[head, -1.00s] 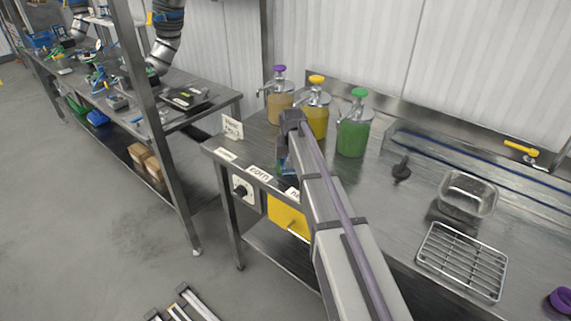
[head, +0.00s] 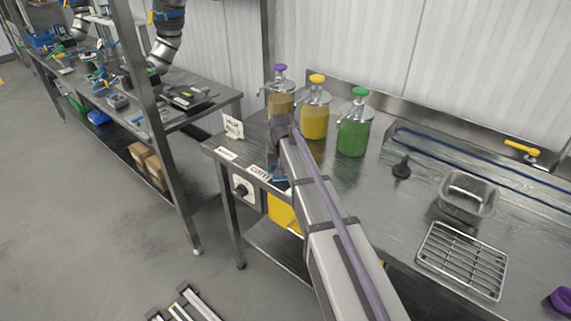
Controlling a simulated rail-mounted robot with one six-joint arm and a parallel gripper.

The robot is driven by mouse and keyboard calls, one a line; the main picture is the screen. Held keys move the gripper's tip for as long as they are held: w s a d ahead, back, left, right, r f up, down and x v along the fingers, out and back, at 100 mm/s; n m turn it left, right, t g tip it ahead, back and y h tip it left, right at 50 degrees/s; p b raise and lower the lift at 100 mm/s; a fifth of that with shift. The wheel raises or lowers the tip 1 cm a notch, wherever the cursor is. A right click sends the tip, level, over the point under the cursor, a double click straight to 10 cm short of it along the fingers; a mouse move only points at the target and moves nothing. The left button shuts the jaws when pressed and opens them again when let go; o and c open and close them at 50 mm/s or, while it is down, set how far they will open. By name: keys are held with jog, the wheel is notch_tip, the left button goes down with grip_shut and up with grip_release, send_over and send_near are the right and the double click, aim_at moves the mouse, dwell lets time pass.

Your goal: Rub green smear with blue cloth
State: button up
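My arm reaches over the front edge of the metal counter (head: 420,190), and its end is near the three pump jars. My gripper (head: 279,172) points down at the counter's front left, mostly hidden behind my own arm. A small patch of blue shows at its lower end; it may be the blue cloth, but I cannot tell whether the fingers hold it. I cannot make out a green smear; the counter under my arm is hidden.
Pump jars with a purple top (head: 280,98), a yellow top (head: 315,112) and a green top (head: 354,125) stand behind my gripper. A small sign (head: 233,127) stands at the left corner. A metal pan (head: 467,194) and a wire rack (head: 462,260) lie right.

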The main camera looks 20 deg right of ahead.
jog(key=shift+s+a, duration=0.4)
jog(key=shift+a, duration=0.2)
jog(key=shift+s+a, duration=0.35)
jog(key=shift+a, duration=0.2)
jog(key=shift+w+a, duration=0.35)
jog(key=shift+w, duration=0.2)
jog(key=shift+w+a, duration=0.3)
jog(key=shift+w, duration=0.2)
jog(key=shift+w+d, duration=0.7)
jog(key=shift+d, duration=0.35)
jog(key=shift+w+d, duration=0.7)
jog(key=shift+d, duration=0.3)
jog(key=shift+w+d, duration=0.7)
jog(key=shift+d, duration=0.35)
jog(key=s+a, duration=0.2)
jog(key=shift+a+f, duration=0.1)
jog(key=shift+a, duration=0.25)
jog(key=shift+s+a, duration=0.6)
jog(key=shift+a, duration=0.35)
jog(key=shift+s+a, duration=0.55)
jog(key=shift+a, duration=0.35)
